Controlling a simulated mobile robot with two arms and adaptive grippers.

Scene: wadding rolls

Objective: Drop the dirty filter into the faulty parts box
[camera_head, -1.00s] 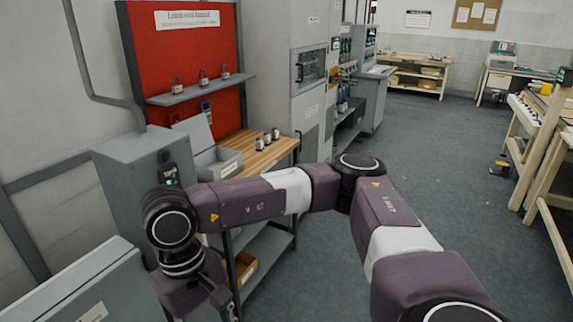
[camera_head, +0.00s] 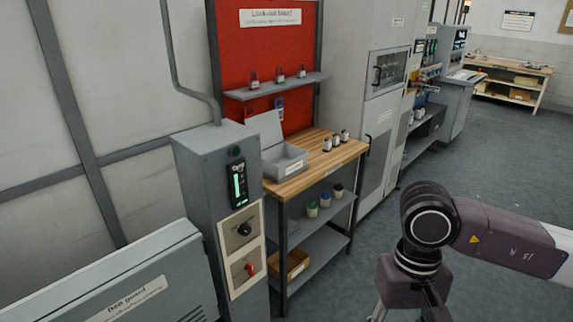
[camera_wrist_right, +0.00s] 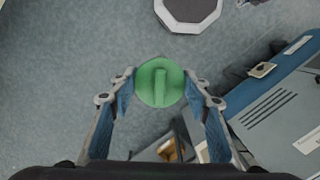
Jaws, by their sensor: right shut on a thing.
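My right gripper (camera_wrist_right: 162,88) is shut on a round green part (camera_wrist_right: 160,82) with a raised ridge across its top, seen end-on in the right wrist view. It appears to be the filter; no dirt shows on it. In the head view my right arm comes in from the right, and its gripper is mostly cut off at the bottom edge. A brown open box (camera_head: 290,264) sits on the bottom shelf under the wooden bench. A grey bin (camera_head: 284,163) with a raised lid stands on the bench. I cannot read which is the faulty parts box. My left gripper is out of view.
Open floor (camera_head: 460,155) lies to the right.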

